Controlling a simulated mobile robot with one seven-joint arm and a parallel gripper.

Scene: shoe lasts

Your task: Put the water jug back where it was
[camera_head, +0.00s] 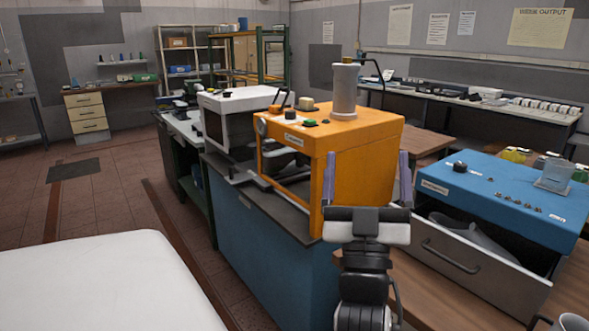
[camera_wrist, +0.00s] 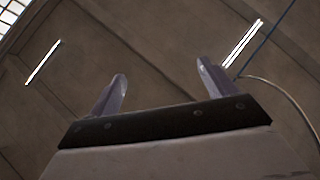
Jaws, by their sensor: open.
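My gripper (camera_head: 367,158) is raised in front of the orange machine in the head view, its two purple-grey fingers wide apart with nothing between them. In the wrist view my gripper (camera_wrist: 162,72) points at the ceiling, also empty. A clear, pale container (camera_head: 554,174), which may be the water jug, stands upright on the right end of the blue machine's top (camera_head: 500,195). It is well to the right of my gripper and apart from it. I cannot tell whether it holds water.
The orange machine (camera_head: 365,150) bears a grey cylinder (camera_head: 344,92) and stands on a blue cabinet (camera_head: 265,240). A grey drawer (camera_head: 465,262) juts out below the blue top. A white cup (camera_head: 573,323) is cut off at bottom right. A white surface (camera_head: 105,285) fills the lower left.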

